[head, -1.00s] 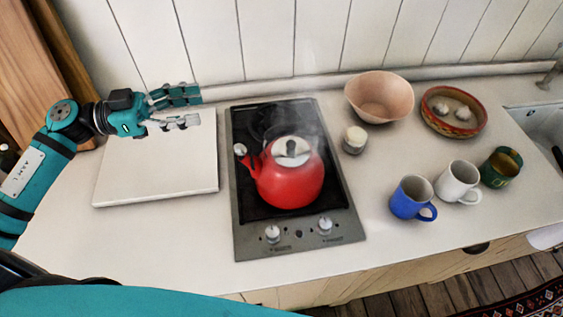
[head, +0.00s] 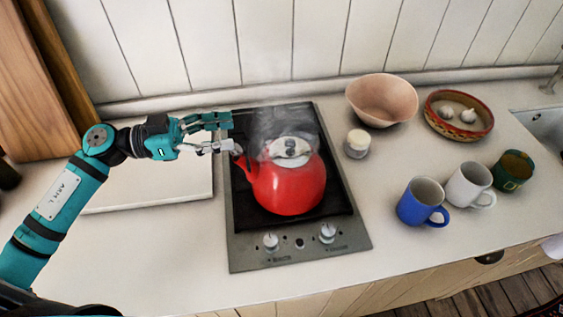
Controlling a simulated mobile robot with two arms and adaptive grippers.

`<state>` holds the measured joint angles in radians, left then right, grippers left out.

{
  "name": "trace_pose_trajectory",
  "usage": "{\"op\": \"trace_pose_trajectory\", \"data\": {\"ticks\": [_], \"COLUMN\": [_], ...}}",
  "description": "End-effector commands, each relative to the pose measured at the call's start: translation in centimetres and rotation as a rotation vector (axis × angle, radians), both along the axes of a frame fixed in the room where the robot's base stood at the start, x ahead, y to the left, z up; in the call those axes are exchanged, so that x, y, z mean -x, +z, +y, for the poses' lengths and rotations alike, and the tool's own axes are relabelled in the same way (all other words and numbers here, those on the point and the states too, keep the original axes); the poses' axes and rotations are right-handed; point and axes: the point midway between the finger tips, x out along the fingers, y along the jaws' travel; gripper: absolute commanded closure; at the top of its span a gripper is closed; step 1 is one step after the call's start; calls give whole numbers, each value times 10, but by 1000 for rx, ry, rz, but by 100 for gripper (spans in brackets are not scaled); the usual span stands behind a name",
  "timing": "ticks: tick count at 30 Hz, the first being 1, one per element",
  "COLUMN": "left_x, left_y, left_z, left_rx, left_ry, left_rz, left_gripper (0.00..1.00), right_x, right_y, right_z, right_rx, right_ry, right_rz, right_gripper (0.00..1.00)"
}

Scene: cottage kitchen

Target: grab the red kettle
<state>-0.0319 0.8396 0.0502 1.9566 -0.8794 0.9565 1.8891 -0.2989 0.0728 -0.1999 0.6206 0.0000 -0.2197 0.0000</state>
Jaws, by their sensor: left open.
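The red kettle (head: 290,186) stands upright on the black cooktop (head: 242,222) in the head view, with its spout pointing left and a pale lid on top. Steam rises around it. My left gripper (head: 232,134) is open and empty, just left of the kettle near its spout. In the picture the lower fingertip comes close to the spout tip; I cannot tell whether they touch. The kettle's handle is hard to make out against the lid and steam. My right gripper is not in view.
A white board (head: 150,190) lies under my left arm. Right of the cooktop are a small lidded jar (head: 357,144), a pink bowl (head: 382,100), a patterned bowl with garlic (head: 440,118), a blue mug (head: 420,203), a white mug (head: 467,186) and a green mug (head: 512,172). The front counter is clear.

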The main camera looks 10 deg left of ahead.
Motion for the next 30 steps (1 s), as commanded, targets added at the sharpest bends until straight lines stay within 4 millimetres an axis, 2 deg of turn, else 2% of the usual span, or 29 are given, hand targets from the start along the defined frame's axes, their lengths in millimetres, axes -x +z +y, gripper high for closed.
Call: {"op": "trace_pose_trajectory", "data": {"ticks": [1, 3, 8, 16, 20, 24, 30], "left_x": [-5, -10, -20, -27, -33, -40, -42], "left_y": [6, 6, 4, 3, 5, 2, -1], "left_z": [-12, -26, -50, -69, -89, -104, -109], "left_rx": [5, 6, 5, 4, 5, 3, 0], "left_ry": [-1, -1, 0, 0, -1, 0, 1], "left_rz": [-3, -2, -1, 0, 0, 1, 1], "left_gripper": [48, 48, 48, 48, 48, 48, 48], "right_x": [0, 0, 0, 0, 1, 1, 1], "right_y": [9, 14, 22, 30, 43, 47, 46], "right_z": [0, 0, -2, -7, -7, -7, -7], "right_rx": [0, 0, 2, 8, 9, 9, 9], "right_ry": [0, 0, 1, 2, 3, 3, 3], "right_rz": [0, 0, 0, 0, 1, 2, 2], "right_gripper": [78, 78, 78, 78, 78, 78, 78]}}
